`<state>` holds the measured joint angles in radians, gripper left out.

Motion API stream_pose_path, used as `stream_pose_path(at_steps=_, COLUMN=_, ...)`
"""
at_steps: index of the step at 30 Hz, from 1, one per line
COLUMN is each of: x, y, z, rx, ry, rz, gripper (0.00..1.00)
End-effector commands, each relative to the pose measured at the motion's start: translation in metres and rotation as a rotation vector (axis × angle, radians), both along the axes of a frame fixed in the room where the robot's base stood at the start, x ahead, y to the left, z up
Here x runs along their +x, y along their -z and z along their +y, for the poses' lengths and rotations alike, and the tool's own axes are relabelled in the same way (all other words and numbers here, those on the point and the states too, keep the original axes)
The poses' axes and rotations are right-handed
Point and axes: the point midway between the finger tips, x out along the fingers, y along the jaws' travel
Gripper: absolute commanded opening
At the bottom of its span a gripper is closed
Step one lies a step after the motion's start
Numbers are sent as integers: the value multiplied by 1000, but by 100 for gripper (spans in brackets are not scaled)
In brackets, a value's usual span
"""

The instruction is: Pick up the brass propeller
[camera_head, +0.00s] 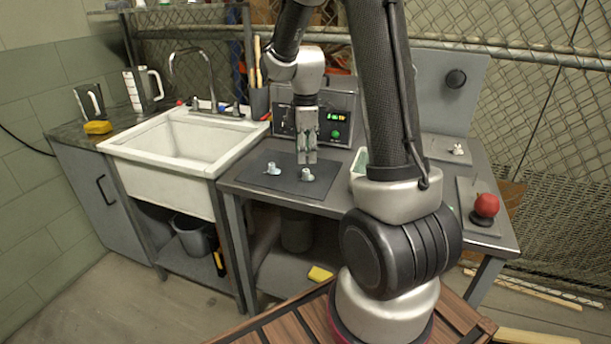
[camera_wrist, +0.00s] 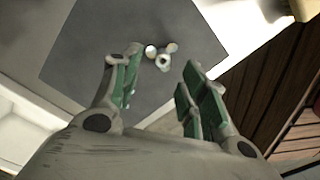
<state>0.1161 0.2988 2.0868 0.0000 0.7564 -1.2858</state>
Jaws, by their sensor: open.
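Two small propeller-like pieces lie on a dark mat (camera_head: 287,188) on the bench: a bluish-white one (camera_head: 272,168) at left and a pale one (camera_head: 307,174) at right. Neither shows a clear brass colour, so I cannot tell which is the brass propeller. My gripper (camera_head: 307,161) points down just above the right piece, apparently not around it. In the wrist view, my gripper (camera_wrist: 160,85) has its green-padded fingers spread with nothing between them. A pale bladed piece (camera_wrist: 165,58) lies on the mat beyond the fingertips. The other piece is not clearly visible there.
A white sink (camera_head: 190,140) is at left. A green-white tray (camera_head: 359,163) is partly hidden by my arm. A red knob (camera_head: 486,205) and a small white piece (camera_head: 458,149) are at right.

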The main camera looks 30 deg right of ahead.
Motion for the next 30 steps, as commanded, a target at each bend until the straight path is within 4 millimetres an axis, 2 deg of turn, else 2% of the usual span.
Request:
stream_pose_path(at_steps=10, x=-4, y=50, z=1, rx=0, ry=1, rz=2, gripper=43)
stream_pose_path(at_steps=19, x=-4, y=56, z=1, rx=0, ry=2, rz=-1, gripper=43)
stream_pose_path(at_steps=20, x=-4, y=56, z=1, rx=0, ry=2, rz=-1, gripper=40)
stream_pose_path(at_steps=26, x=-4, y=56, z=1, rx=0, ry=2, rz=0, gripper=3)
stream_pose_path(at_steps=27, x=-4, y=56, z=1, rx=0, ry=2, rz=0, gripper=0)
stream_pose_path(at_steps=30, x=-4, y=57, z=1, rx=0, ry=2, rz=1, gripper=0)
